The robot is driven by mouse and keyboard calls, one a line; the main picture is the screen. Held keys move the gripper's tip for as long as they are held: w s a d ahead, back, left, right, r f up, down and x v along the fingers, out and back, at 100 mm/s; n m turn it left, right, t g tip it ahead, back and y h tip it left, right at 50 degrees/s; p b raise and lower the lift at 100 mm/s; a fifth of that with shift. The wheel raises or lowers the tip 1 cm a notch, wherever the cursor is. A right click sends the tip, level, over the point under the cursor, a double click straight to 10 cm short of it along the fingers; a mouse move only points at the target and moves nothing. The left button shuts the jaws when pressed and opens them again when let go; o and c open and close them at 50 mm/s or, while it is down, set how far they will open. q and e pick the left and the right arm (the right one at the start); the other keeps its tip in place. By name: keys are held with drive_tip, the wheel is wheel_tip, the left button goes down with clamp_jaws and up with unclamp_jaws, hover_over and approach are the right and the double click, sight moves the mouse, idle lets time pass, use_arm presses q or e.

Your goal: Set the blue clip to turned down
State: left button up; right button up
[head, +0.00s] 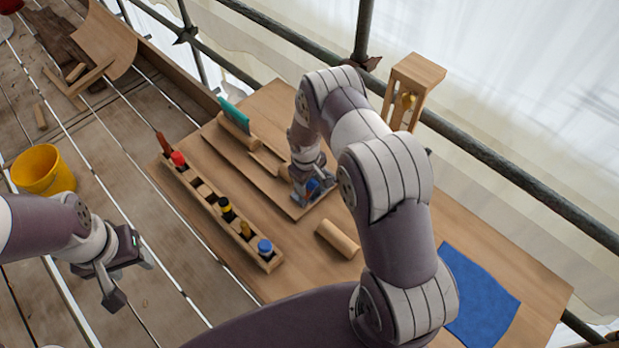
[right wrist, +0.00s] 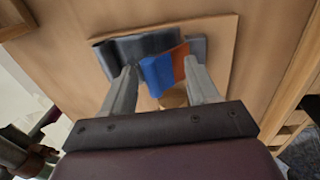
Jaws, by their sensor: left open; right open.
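The blue clip (right wrist: 157,76) has a blue face and an orange side in the right wrist view, against a dark grey holder (right wrist: 125,52) on a wooden board. In the head view the blue clip (head: 312,185) is small and partly hidden by my right gripper (head: 309,193). My right gripper (right wrist: 160,80) is open, with one finger on each side of the clip; whether they touch it I cannot tell. My left gripper (head: 122,280) is open and empty over the planks at the left.
A wooden rack (head: 212,200) with coloured-topped pieces stands along the table's left edge. A teal piece (head: 234,114) sits on the board's far end. A loose wooden block (head: 337,239), a blue cloth (head: 474,296) and a wooden frame (head: 414,80) are also on the table.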

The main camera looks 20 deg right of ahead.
drive_tip(key=shift+s, duration=0.15)
drive_tip(key=shift+r, duration=0.1)
drive_tip(key=c, duration=1)
drive_tip(key=shift+c, duration=0.2)
